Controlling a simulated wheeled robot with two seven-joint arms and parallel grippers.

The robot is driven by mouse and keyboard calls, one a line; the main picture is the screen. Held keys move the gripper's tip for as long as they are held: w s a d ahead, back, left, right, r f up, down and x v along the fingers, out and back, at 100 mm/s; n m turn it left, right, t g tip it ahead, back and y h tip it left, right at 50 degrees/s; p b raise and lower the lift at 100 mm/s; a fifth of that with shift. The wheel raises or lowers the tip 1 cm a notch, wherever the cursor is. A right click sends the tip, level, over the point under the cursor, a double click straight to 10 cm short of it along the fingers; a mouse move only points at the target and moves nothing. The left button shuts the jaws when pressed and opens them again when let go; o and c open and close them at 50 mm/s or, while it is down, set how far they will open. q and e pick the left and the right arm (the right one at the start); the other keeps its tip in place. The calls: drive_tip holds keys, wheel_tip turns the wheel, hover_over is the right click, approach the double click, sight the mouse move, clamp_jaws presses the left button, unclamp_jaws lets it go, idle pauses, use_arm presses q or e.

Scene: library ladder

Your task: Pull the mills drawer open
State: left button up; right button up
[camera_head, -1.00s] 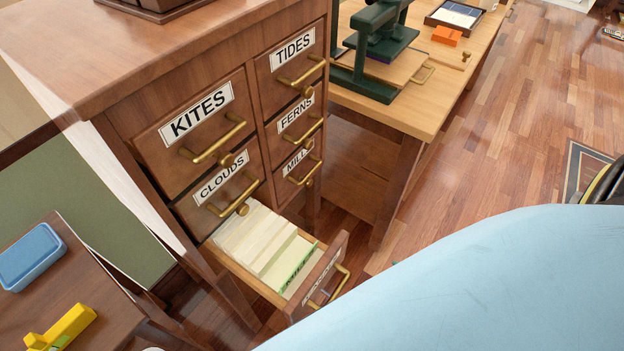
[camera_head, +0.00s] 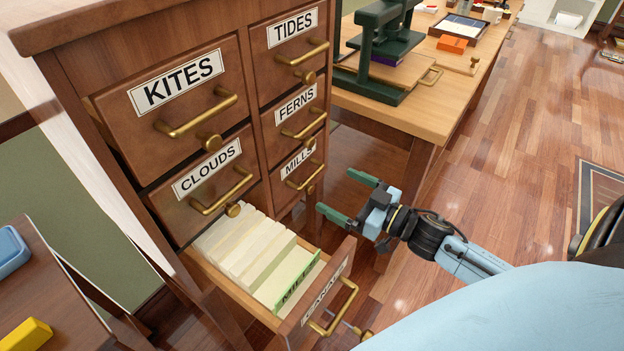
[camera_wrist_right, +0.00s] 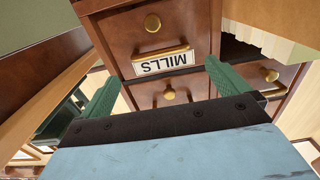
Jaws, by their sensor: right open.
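The mills drawer (camera_head: 298,168) is shut in the right column of the wooden cabinet, below FERNS. It has a white MILLS label, a brass bar handle (camera_head: 305,174) and a round knob. In the right wrist view the MILLS drawer (camera_wrist_right: 200,40) shows upside down, with its brass handle (camera_wrist_right: 160,54) ahead of the fingers. My right gripper (camera_head: 347,196) is open and empty, to the right of the drawer and apart from it. Its green fingers (camera_wrist_right: 165,90) also show in the right wrist view, on either side of the label. My left gripper is not in view.
An open lower drawer (camera_head: 318,295) with cream cards and a green MILLS card (camera_head: 298,281) juts out below. A workbench (camera_head: 440,92) with a green press (camera_head: 378,50) stands behind. Wooden floor (camera_head: 520,160) is clear at right.

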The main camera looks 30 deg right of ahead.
sight(312, 176)
use_arm(q)
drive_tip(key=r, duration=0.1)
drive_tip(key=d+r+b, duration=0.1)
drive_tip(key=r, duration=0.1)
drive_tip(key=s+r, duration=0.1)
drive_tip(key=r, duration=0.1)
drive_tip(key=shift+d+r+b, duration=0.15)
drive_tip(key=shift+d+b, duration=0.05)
drive_tip(key=shift+b, duration=0.15)
use_arm(e)
drive_tip(key=x, duration=0.8)
drive_tip(key=shift+w, duration=0.25)
drive_tip(key=c, duration=1)
drive_tip(key=shift+s, duration=0.1)
drive_tip(key=shift+c, duration=0.3)
